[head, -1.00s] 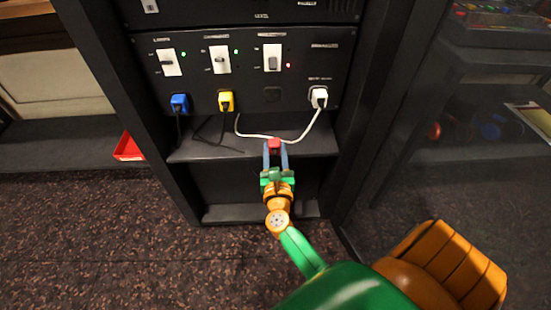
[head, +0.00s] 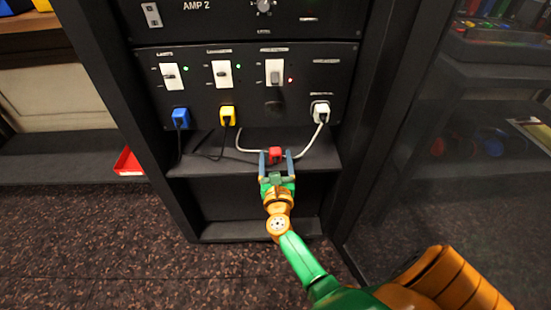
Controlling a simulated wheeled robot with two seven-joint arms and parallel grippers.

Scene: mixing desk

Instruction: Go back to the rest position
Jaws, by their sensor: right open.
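My right gripper (head: 276,157) is in the head view, low in front of the rack's shelf. Its two blue-grey fingers are apart. A red plug (head: 275,154) shows between or just beyond the fingertips, at the shelf, with a white cable (head: 252,148) beside it; I cannot tell whether the fingers touch it. The white cable runs up to a white plug (head: 321,112) in the panel. A blue plug (head: 181,117) and a yellow plug (head: 227,115) sit in sockets to the left. My left gripper is not in view.
The dark rack panel (head: 343,80) carries three white switches, the left two with green lights and the right one with a red light. The rack's side posts flank my right arm. The carpet (head: 90,240) is open at the front left.

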